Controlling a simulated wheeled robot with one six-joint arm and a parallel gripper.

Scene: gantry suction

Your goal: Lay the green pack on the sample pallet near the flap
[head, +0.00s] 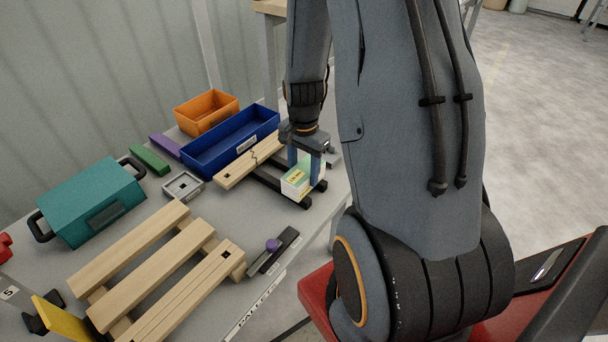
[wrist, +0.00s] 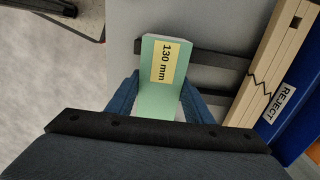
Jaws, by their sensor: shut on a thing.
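The green pack (head: 296,184) is a pale green block with a yellow label. In the wrist view the green pack (wrist: 160,98) shows "130 mm" on that label. My gripper (head: 304,172) is shut on it, one blue finger on each side. The pack is at or just above dark bars at the table's right side; I cannot tell if it touches them. The wooden slatted pallet (head: 150,268) lies at the front, left of my gripper, its slats bare. A yellow plate (head: 62,318), perhaps the flap, stands tilted at the pallet's lower left end.
A cracked wooden board (head: 250,162) lies beside the pack, left of it. Behind are a blue REJECT bin (head: 205,157) and an orange bin (head: 205,110). A teal case (head: 92,203) stands at left. A purple-knobbed dark latch (head: 273,250) is at the pallet's right end.

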